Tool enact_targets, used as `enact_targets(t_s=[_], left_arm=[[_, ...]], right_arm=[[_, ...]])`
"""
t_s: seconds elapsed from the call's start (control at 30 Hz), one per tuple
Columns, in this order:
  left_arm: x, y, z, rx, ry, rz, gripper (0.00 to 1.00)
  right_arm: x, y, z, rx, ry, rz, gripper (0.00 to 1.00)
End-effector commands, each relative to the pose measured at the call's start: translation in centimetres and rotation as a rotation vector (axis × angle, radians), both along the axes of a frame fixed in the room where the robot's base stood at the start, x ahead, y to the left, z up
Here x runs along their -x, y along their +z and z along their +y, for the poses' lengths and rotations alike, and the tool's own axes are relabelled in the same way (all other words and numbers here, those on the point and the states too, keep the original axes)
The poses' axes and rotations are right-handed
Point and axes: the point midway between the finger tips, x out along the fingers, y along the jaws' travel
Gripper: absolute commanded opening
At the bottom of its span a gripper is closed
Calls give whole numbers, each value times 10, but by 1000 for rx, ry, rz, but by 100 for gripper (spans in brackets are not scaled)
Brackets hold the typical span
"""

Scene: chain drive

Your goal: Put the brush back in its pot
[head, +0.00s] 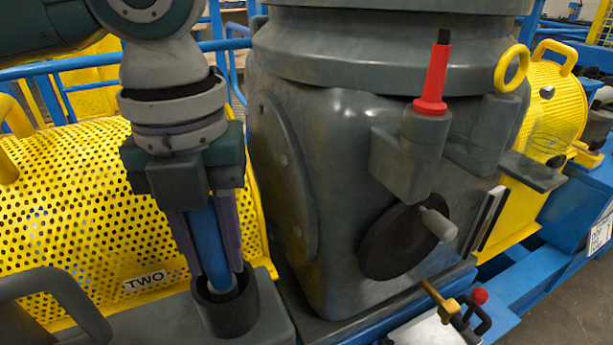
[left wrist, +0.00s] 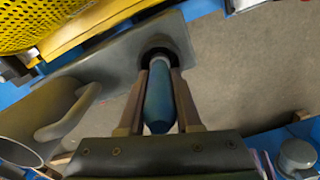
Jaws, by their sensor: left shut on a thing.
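The brush shows as a blue handle (head: 207,246) with a pale collar at its lower end. My left gripper (head: 214,266) points down and is shut on this handle, with a finger on each side. The pot (head: 230,320) is a dark grey cup on a grey ledge, directly under the gripper. The brush's lower end is inside the pot's mouth, and its bristles are hidden. In the left wrist view the handle (left wrist: 158,100) runs between the fingers into the round dark mouth of the pot (left wrist: 183,50). I cannot tell whether it touches the bottom.
A yellow perforated guard marked TWO (head: 90,220) stands left of the pot. A large grey housing (head: 330,190) stands close on the right, with a crank handle (head: 438,224) and a red-nozzled piece (head: 433,80). A dark curved handle (head: 60,290) is at lower left.

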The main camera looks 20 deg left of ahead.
Motion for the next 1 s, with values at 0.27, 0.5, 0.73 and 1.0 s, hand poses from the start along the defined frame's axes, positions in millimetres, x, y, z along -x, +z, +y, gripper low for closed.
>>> enact_targets(t_s=[0.27, 0.5, 0.73, 1.0], left_arm=[[0, -1, 0, 1, 0, -1, 37], [0, -1, 0, 1, 0, 0, 63], [0, 0, 0, 1, 0, -1, 63], [-2, 39, 0, 2, 1, -5, 63]], right_arm=[[0, 0, 2, -5, -3, 0, 37], [0, 0, 2, -8, -4, 0, 37], [0, 0, 2, -8, -4, 0, 37], [0, 8, 2, -8, -4, 0, 37]])
